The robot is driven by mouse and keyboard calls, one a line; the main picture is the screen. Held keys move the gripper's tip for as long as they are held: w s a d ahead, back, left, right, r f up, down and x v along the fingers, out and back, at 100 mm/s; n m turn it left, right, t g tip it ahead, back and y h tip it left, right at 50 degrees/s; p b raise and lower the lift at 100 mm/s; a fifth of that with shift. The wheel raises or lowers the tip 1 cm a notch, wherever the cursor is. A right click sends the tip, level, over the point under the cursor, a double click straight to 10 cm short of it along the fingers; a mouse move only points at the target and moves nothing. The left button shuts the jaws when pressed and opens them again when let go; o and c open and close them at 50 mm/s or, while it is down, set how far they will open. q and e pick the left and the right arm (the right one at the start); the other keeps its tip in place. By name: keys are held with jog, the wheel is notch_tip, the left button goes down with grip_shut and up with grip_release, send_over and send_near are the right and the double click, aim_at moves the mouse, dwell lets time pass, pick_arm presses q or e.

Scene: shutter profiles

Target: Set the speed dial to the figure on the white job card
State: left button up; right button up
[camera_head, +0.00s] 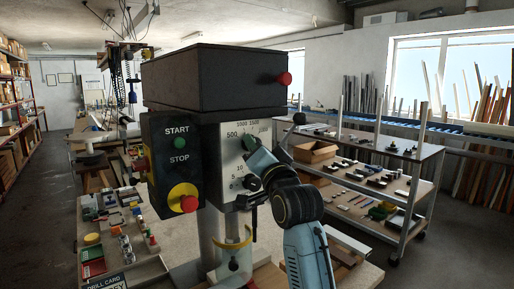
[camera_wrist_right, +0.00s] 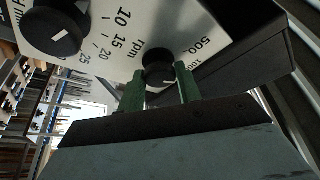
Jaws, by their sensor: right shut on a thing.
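The speed dial is a black knob (camera_wrist_right: 158,68) marked "rpm" on the white scale plate (camera_wrist_right: 105,45) in the right wrist view. My right gripper (camera_wrist_right: 160,84) has its two green fingers on either side of the knob, shut on it. A short white pointer line shows on the knob; the figure it points at cannot be read surely. In the head view the plate (camera_head: 231,146) shows 500 and higher figures along its top; my right gripper (camera_head: 250,144) and arm cover the dial. I cannot make out a white job card. My left gripper is out of view.
A second black knob (camera_wrist_right: 54,30) with a smaller scale sits beside the dial. A START/STOP box (camera_head: 175,165) with a red mushroom button (camera_head: 184,198) is at the left of the plate. A bench with small parts (camera_head: 120,235) stands left; a wheeled rack (camera_head: 400,160) right.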

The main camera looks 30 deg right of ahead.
jog(key=o, duration=1)
jog(key=shift+c, duration=0.2)
jog(key=p+v, duration=0.3)
jog(key=v, duration=1)
jog(key=shift+s, duration=0.15)
jog(key=shift+f, duration=0.1)
